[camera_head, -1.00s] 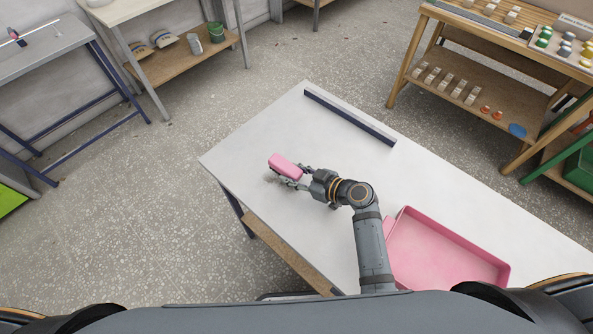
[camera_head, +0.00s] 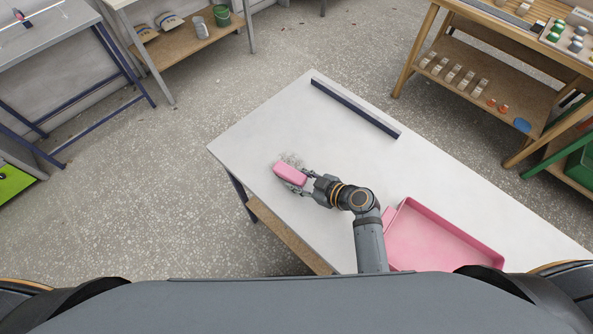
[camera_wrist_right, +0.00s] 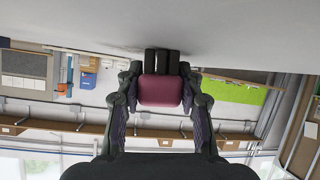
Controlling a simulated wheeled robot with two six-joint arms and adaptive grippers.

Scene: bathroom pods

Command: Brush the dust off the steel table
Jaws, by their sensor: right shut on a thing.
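The steel table (camera_head: 335,150) is a pale slab in the middle of the head view. My right gripper (camera_head: 301,182) is shut on a brush with a pink back (camera_head: 290,173), over the table's left part. In the wrist view the brush (camera_wrist_right: 160,90) sits between the fingers, its dark bristles toward the table top. Whether they touch is hard to tell. A greyish dust patch (camera_head: 292,158) lies just beyond the brush; part may be hidden under it. My left gripper is not in view.
A pink tray (camera_head: 445,232) stands on the table to the right of my arm. A dark blue bar (camera_head: 355,108) runs along the far edge. Shelves (camera_head: 480,85) and a bench (camera_head: 45,45) stand apart across the floor. The table's middle is clear.

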